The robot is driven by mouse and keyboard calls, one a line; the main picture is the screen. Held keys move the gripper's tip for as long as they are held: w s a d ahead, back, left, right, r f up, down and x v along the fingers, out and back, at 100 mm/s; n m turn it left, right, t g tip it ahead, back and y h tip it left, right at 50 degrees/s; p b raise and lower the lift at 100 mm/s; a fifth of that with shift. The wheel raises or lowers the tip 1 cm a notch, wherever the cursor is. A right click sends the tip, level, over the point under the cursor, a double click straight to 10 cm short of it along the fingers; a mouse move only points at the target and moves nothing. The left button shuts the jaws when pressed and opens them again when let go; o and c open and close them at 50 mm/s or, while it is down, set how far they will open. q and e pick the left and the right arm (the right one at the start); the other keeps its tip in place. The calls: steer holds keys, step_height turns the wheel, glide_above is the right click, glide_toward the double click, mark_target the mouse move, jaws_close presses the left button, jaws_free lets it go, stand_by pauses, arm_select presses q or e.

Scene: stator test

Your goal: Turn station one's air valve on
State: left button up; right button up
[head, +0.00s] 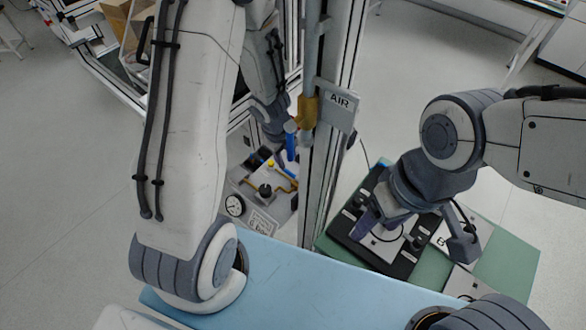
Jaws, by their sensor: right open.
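The AIR sign (340,101) is fixed to an upright metal post. Beside it is a brass-yellow valve body (307,112) on a vertical pipe. A blue handle (291,141) shows just below and left of the valve body, its long side running roughly up and down in the picture. My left gripper (273,122) is close to the left of the valve and handle; its fingers are small and partly hidden, so I cannot tell whether it touches the handle. My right gripper (414,238) is open above a black panel at the right, away from the valve.
Below the valve stands a unit with a pressure gauge (235,205) and yellow-handled parts. The black panel (345,235) lies on a green mat (512,255). A light blue surface (290,285) is in front. The metal post (325,180) stands between the two grippers.

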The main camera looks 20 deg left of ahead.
mark_target(292, 174)
arm_select(q)
steer(key=f+b, duration=0.2)
steer(key=f, duration=0.1)
steer(key=w+f+b, duration=0.1)
steer(key=f+b, duration=0.1)
steer(key=f, duration=0.1)
steer(key=f+b, duration=0.3)
steer(key=shift+w+d+f, duration=0.1)
steer(key=shift+w+d, duration=0.15)
steer(key=shift+w, duration=0.1)
jaws_close()
